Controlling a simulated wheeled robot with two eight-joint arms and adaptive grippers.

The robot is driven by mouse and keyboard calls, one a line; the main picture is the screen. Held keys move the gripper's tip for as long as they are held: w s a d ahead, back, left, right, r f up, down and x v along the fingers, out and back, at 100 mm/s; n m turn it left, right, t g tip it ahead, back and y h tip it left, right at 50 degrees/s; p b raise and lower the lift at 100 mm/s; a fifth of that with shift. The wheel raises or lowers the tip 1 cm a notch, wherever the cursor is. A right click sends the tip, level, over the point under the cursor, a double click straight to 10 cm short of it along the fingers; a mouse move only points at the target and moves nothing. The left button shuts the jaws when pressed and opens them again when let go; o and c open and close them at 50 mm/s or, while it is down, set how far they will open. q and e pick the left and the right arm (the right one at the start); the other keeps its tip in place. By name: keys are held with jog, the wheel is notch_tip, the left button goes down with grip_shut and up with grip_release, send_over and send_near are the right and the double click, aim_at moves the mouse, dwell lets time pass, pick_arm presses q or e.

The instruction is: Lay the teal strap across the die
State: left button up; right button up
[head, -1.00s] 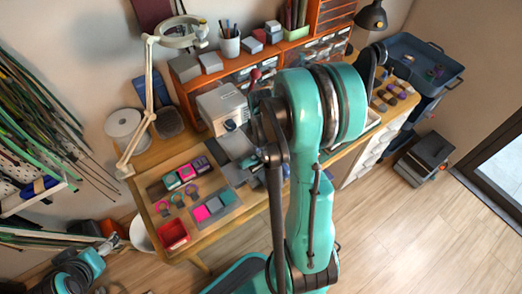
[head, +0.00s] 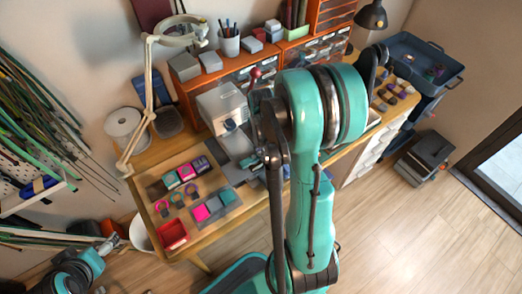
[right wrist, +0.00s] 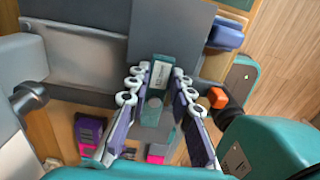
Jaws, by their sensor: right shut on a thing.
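My right gripper (right wrist: 161,74) is shut on a teal strap (right wrist: 158,92) with a white label, which shows between the two fingers in the right wrist view. Beyond the fingertips is a flat dark grey plate (right wrist: 170,32); I cannot tell whether this is the die or whether the strap touches it. In the head view my right gripper (head: 251,160) is small and partly hidden by my own arm, close to the grey bed of the press (head: 222,108). At the lower left my left arm shows, but its gripper's jaws are not clear.
In the right wrist view a blue object (right wrist: 226,34) lies beside the plate.

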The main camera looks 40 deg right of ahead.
jog(key=shift+f, duration=0.15)
jog(key=o, duration=0.9)
jog(key=shift+o, duration=0.2)
